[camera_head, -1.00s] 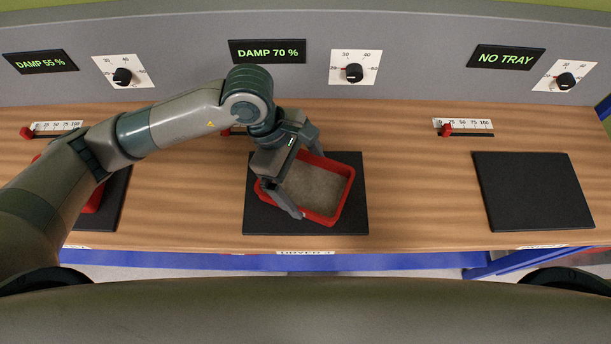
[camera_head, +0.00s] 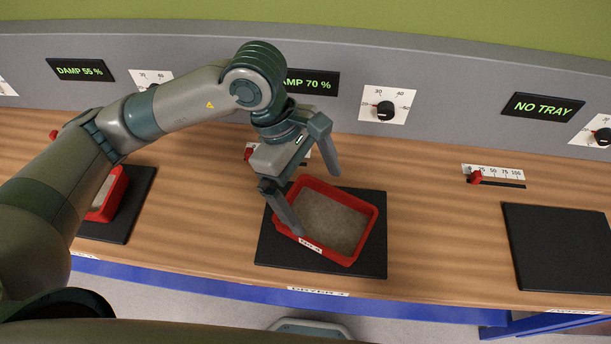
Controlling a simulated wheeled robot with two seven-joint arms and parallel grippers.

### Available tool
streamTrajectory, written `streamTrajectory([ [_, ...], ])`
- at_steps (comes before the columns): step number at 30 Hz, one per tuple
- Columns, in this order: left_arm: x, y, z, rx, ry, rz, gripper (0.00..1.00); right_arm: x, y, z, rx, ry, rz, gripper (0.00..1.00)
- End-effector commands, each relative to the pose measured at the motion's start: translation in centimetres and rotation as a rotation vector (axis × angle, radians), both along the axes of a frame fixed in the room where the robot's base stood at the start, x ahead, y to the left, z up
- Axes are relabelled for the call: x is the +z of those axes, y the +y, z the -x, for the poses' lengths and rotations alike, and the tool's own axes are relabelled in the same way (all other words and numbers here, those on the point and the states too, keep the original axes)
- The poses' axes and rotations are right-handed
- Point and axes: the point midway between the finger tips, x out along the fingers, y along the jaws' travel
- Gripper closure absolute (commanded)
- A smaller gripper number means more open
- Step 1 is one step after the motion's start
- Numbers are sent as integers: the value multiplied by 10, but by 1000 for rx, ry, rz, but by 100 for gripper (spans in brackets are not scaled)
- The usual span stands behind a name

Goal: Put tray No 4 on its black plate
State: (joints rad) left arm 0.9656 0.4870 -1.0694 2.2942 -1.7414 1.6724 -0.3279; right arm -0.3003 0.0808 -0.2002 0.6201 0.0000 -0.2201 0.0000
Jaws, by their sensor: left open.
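A red tray (camera_head: 368,232) filled with grey-brown material sits on the middle black plate (camera_head: 277,249), turned at an angle to it. Its front label appears to read No 4. The display behind it ends in "AMP 70 %", its first letter hidden by my arm. My left gripper (camera_head: 315,205) is open and empty above the tray's left side, its two fingers spread apart; I cannot tell whether either touches the tray. My right gripper is not in view.
Another red tray (camera_head: 113,196) sits on the left black plate (camera_head: 119,228), partly behind my left arm; its display (camera_head: 81,70) reads DAMP 55 %. The right black plate (camera_head: 558,246) is empty under a NO TRAY display (camera_head: 542,107). Red sliders and dials line the back.

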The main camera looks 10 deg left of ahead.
Motion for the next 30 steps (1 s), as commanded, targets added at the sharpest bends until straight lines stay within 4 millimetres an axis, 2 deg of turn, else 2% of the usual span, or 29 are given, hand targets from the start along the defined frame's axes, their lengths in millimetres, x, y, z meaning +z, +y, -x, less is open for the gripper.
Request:
streamTrajectory([
  [1,6,3,-3,0,-6,0,0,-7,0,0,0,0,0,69],
  [6,28,12,-6,1,-2,0,0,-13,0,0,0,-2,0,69],
  [12,41,16,-7,0,0,-1,0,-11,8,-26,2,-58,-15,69],
  [17,43,17,-7,1,1,-1,0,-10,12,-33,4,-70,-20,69],
  [30,43,17,-7,1,1,0,0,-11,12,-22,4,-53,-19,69],
])
